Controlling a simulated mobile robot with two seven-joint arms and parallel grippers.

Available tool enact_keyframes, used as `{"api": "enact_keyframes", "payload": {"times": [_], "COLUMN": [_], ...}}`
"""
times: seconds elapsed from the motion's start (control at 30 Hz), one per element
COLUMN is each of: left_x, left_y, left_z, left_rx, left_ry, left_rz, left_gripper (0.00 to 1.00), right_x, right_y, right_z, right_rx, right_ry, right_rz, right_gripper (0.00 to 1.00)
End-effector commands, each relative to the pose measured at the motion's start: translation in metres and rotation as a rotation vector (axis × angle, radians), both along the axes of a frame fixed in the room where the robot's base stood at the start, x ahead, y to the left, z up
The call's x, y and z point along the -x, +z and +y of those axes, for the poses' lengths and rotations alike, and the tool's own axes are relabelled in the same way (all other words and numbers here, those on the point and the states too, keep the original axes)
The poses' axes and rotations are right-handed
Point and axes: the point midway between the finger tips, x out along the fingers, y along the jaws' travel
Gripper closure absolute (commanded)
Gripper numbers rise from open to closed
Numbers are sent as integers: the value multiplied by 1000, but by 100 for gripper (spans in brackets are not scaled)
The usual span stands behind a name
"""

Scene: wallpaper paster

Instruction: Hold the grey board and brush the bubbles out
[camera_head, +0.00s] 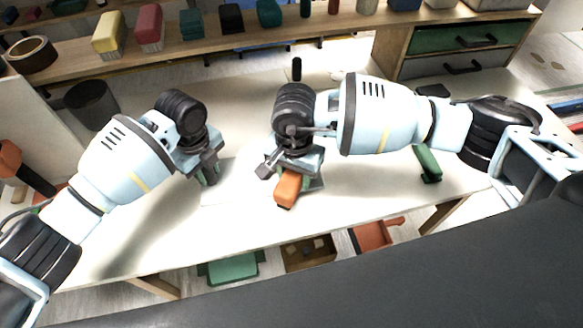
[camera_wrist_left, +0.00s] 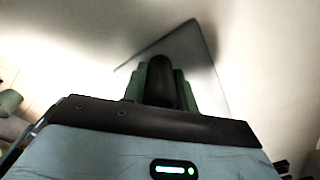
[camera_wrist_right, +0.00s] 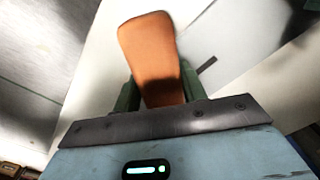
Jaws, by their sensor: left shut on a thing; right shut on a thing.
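My left gripper (camera_head: 211,182) is above the white table, left of centre. In the left wrist view its fingers are shut on the dark handle (camera_wrist_left: 161,78) of a flat grey board (camera_wrist_left: 203,65). No bubbles can be made out on the pale surface.
A dark cup (camera_head: 92,104) stands at the back left. The front middle of the table is clear.

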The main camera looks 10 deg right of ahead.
Motion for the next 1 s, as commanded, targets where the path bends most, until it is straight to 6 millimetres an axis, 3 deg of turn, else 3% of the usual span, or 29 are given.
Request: {"api": "enact_keyframes", "payload": {"times": [0.03, 0.3, 0.73, 0.77, 0.93, 1.0], "left_x": [2, 2, 2, 2, 2, 2], "left_y": [-3, -3, -3, -3, -3, -3], "left_z": [1, 1, 1, 1, 1, 1], "left_rx": [-3, -2, -2, -2, -2, -2], "left_ry": [1, 1, 1, 1, 1, 1], "left_rz": [4, 5, 5, 5, 5, 5], "left_gripper": [100, 100, 100, 100, 100, 100], "right_x": [-3, -3, -2, -2, -2, -2], "right_y": [13, 52, 63, 63, 63, 63], "right_z": [1, 1, 1, 1, 1, 1], "right_rx": [-4, -3, -4, -4, -4, -4], "right_ry": [1, 0, 0, 0, 0, 0], "right_rz": [-11, -9, -7, -7, -7, -7], "right_gripper": [82, 82, 82, 60, 82, 82]}}
